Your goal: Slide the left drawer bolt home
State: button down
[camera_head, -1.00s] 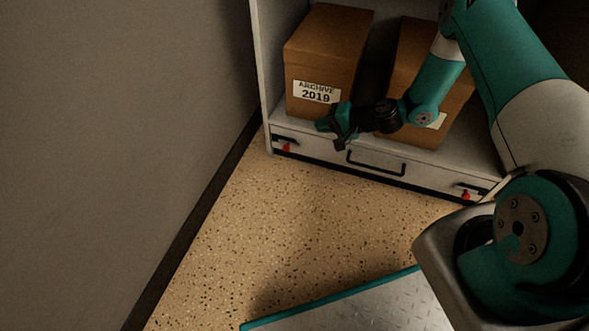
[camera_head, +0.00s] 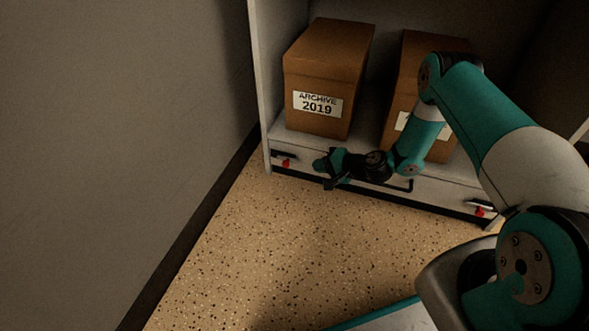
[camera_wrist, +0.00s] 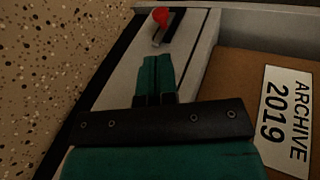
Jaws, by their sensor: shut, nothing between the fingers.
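The left drawer bolt, with a red knob (camera_head: 286,163), sits at the left end of the low drawer front (camera_head: 440,198). My gripper (camera_head: 322,172) is shut and empty, in front of the drawer and to the right of the left bolt, apart from it. In the wrist view the shut teal fingers (camera_wrist: 157,74) point toward the red bolt knob (camera_wrist: 160,16) and its metal bar, with a gap between. The right bolt, also with a red knob (camera_head: 480,212), is at the drawer's right end. The drawer's dark handle (camera_head: 410,185) is partly hidden by my arm.
A brown box labelled ARCHIVE 2019 (camera_head: 325,75) stands on the shelf above the drawer. A second brown box (camera_head: 395,90) is partly hidden behind my arm. A grey wall (camera_head: 120,130) rises at the left. Speckled floor (camera_head: 270,260) is clear in front.

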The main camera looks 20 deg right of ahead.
aim_at(288, 165)
jog(key=b+x, duration=0.6)
jog(key=x, duration=0.4)
